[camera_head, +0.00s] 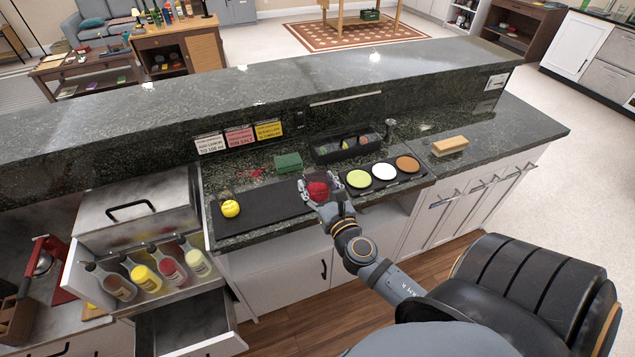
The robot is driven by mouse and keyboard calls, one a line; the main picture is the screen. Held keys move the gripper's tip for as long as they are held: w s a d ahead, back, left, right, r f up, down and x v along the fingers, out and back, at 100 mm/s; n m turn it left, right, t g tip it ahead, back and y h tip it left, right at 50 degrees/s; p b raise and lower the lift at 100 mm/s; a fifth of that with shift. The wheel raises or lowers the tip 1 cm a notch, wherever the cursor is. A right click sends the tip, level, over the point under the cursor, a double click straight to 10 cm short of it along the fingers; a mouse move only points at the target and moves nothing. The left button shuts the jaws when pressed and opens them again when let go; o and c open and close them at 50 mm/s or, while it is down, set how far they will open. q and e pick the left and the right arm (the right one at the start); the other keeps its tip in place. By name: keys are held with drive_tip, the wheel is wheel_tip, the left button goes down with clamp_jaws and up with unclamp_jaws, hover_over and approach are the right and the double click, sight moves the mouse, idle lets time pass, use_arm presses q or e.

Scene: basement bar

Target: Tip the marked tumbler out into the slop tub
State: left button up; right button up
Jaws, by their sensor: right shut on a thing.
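My right gripper (320,190) is low over the dark bar mat (272,207), with its fingers around a rounded red thing (318,191). Something dark and see-through seems to surround the red; I cannot tell whether this is the marked tumbler, and no mark shows. I cannot tell whether it touches the mat. A dark open-topped tub (320,153) with coloured pieces in it stands behind and to the right of the gripper; I cannot tell if it is the slop tub. My left gripper is not in view.
A yellow ball-like thing (230,208) sits on the mat's left end. A green block (288,162) is behind the gripper. A tray with green, white and brown discs (384,171) is close right. A brush-like block (450,146) lies farther right. Bottles (145,278) and an open drawer (190,325) are lower left.

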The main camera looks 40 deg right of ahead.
drive_tip(key=shift+a, duration=0.15)
drive_tip(key=w+a+f+n+y+b, duration=0.1)
drive_tip(key=w+a+f+n+y, duration=0.1)
drive_tip(key=a, duration=0.9)
drive_tip(key=shift+w+a+f+y, duration=0.4)
drive_tip(key=shift+w+f+y, duration=0.3)
drive_tip(key=shift+f, duration=0.1)
